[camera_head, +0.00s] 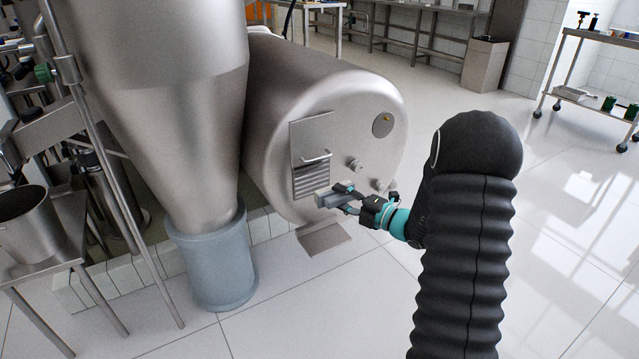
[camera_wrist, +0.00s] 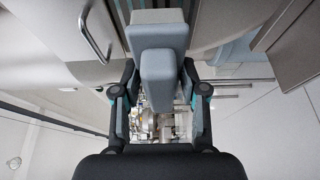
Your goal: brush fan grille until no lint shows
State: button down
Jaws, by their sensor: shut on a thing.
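The fan grille (camera_head: 311,182) is a slatted panel on the round end of a steel machine, below a plate with a bar handle (camera_head: 316,157). My gripper (camera_head: 354,199) is at the grille's lower right, shut on a grey block-like brush (camera_head: 326,198). The brush is close to the grille's lower edge; I cannot tell whether it touches. In the wrist view the brush (camera_wrist: 159,32) sits between both fingers and points away from my gripper (camera_wrist: 160,82). Its bristles are not clear. The bar handle shows at upper left (camera_wrist: 95,34). Lint is too small to make out.
The steel drum machine (camera_head: 320,85) has knobs (camera_head: 356,164) right of the grille. A big steel cone (camera_head: 190,120) over a grey bin (camera_head: 215,265) stands left. Open floor lies to the right.

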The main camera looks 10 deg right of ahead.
jog(key=s+d, duration=0.3)
jog(key=s, duration=0.8)
jog(key=shift+d, duration=0.3)
